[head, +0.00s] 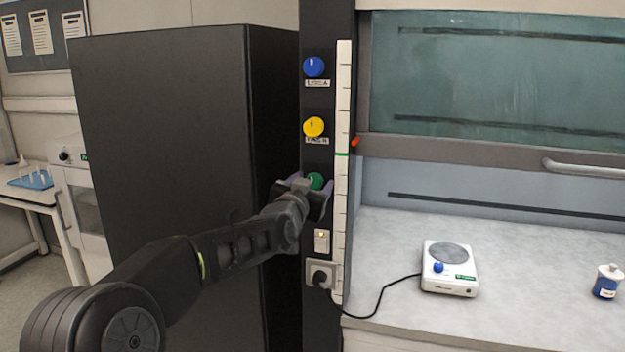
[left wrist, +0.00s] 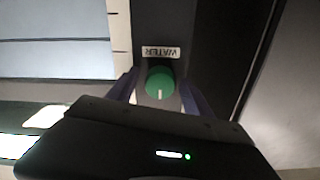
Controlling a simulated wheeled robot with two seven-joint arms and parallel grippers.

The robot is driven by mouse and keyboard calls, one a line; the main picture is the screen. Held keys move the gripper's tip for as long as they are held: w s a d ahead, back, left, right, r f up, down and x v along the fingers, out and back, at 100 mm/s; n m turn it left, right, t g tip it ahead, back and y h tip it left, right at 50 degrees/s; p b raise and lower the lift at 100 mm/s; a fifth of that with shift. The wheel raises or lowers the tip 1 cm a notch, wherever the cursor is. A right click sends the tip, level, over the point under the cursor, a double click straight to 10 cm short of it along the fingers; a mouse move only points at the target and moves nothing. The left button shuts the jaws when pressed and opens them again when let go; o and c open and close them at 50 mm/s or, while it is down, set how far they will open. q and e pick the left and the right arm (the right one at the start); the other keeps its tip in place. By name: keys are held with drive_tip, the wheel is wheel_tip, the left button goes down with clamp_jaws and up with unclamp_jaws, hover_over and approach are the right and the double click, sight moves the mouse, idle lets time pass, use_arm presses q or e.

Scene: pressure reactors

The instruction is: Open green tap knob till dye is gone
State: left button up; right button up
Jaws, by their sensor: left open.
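The green tap knob (head: 316,180) sits on the dark post below a yellow knob (head: 314,127) and a blue knob (head: 314,67). In the left wrist view the green knob (left wrist: 160,84) has a white pointer line and a label reading WATER beside it. My left gripper (head: 318,187) is at the green knob, with its fingers (left wrist: 158,92) open on either side of it. I cannot tell whether the fingers touch it. No dye shows in either view. My right gripper is not in view.
A white scale strip (head: 343,120) with a green mark runs beside the knobs. A socket with a plug (head: 320,275) sits below, its cable leading to a hotplate stirrer (head: 449,268). A blue-labelled bottle (head: 607,282) stands at the bench's right. A dark cabinet (head: 170,130) stands left.

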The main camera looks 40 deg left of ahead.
use_arm(q)
clamp_jaws()
idle(0.7)
